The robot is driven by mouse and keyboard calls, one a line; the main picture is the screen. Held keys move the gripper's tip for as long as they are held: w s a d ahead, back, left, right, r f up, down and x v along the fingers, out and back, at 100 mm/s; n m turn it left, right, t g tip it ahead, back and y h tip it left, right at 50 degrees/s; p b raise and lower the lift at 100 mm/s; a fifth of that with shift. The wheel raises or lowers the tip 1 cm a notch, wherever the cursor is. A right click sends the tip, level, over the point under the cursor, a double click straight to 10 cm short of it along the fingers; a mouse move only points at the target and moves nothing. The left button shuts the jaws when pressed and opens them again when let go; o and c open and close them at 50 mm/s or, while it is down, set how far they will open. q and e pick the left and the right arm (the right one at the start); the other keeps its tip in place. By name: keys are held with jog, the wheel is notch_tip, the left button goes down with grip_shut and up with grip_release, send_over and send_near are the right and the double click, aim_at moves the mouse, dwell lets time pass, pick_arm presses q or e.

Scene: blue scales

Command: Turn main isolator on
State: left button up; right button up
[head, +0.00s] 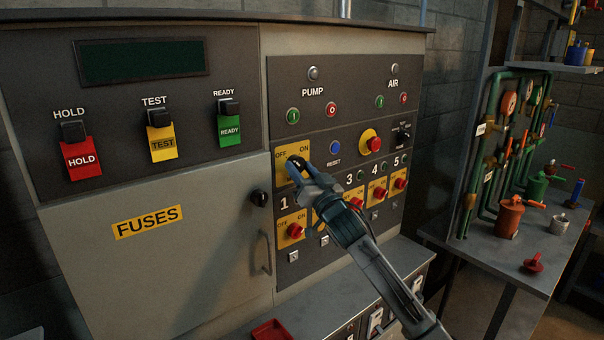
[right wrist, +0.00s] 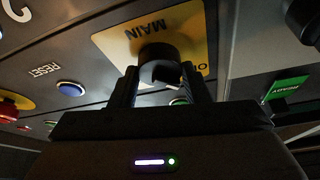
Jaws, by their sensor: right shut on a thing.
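The main isolator is a black rotary knob (right wrist: 158,62) on a yellow plate (right wrist: 190,25) marked MAIN in the right wrist view. In the head view the yellow plate (head: 281,162) reads OFF at left and ON at right, at the upper left of the dark switch panel. My right gripper (head: 299,166) is at the knob, reaching up from the lower right. In the right wrist view its two fingers (right wrist: 160,85) stand either side of the knob, shut on it. The gripper partly hides the knob and plate, and I cannot tell which way the knob points. My left gripper is not in view.
A blue reset button (head: 336,147) and a red emergency knob (head: 374,144) sit to the right of the isolator. Red numbered switches (head: 295,231) lie below. The fuses door (head: 120,270) with a black knob (head: 259,197) is at left. A bench with pipework (head: 500,257) stands at right.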

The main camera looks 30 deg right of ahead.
jog(key=m+h+b, duration=0.1)
jog(key=m+b, duration=0.1)
jog(key=m+h+b, duration=0.1)
jog(key=m+b, duration=0.2)
jog(key=shift+a+f+g+h, duration=0.2)
jog(key=shift+g+h, duration=0.1)
jog(key=shift+g, duration=0.1)
jog(key=m+b, duration=0.1)
jog(key=m+h, duration=0.1)
jog(key=m, duration=0.1)
jog(key=shift+r+m+g+b, duration=0.2)
jog(key=shift+m+g+b, duration=0.1)
jog(key=shift+g+b, duration=0.1)
jog(key=shift+r+m+g+h+b, duration=0.1)
jog(key=shift+m+g+h+b, duration=0.35)
jog(key=shift+m, duration=0.65)
jog(key=m+g, duration=0.1)
jog(key=m, duration=0.2)
jog(key=shift+r+h, duration=0.1)
jog(key=shift+h, duration=0.15)
jog(key=m+g, duration=0.1)
jog(key=m, duration=0.3)
jog(key=shift+r+g, duration=0.15)
jog(key=shift+g, duration=0.2)
jog(key=shift+m+g, duration=0.4)
jog(key=shift+m, duration=0.8)
